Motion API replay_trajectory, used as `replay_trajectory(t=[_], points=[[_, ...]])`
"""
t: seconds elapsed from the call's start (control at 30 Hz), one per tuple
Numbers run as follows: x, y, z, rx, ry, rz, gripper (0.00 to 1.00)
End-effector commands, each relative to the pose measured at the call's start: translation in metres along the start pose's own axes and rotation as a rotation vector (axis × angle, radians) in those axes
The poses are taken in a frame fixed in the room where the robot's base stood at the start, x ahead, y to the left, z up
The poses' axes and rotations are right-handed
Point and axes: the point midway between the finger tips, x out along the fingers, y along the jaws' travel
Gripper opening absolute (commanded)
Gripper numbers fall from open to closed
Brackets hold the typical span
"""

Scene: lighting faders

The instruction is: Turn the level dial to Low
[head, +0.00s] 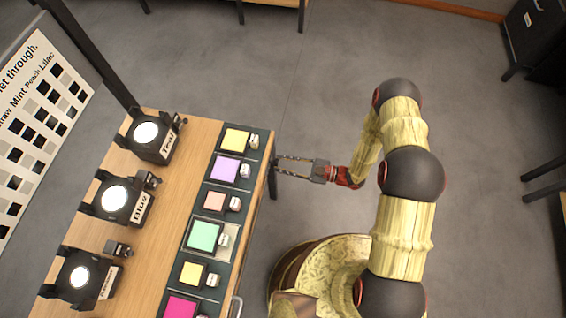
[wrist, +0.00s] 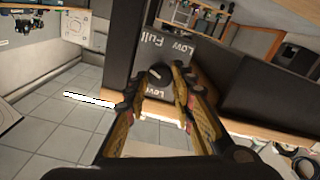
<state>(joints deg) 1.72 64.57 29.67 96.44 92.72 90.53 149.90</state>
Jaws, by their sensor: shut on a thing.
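The level dial (wrist: 158,74) is a small dark knob with a light mark, on a grey panel (wrist: 186,52) in the wrist view. The words Full and Low are above it in the picture, Low to the right of Full, and a partly covered label starting "Lev" is below it. I cannot tell clearly which word the mark points at. My gripper (wrist: 157,82) is shut on the dial, one finger on each side. In the head view, my gripper (head: 279,165) reaches left to the table's right edge; the dial and its panel are hidden there.
The wooden table (head: 160,192) bears several lamps, such as one labelled Blue (head: 115,199), and a row of coloured squares, including a green one (head: 204,235). A dark post (wrist: 124,55) stands left of the panel in the wrist view. Open grey floor lies beyond my arm.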

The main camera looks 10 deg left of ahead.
Motion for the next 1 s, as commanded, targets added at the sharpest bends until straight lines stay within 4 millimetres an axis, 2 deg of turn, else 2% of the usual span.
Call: replay_trajectory(t=[1.0], points=[[-0.0001, -0.0036, 0.0022, -0.966, -0.001, -0.001, 0.0]])
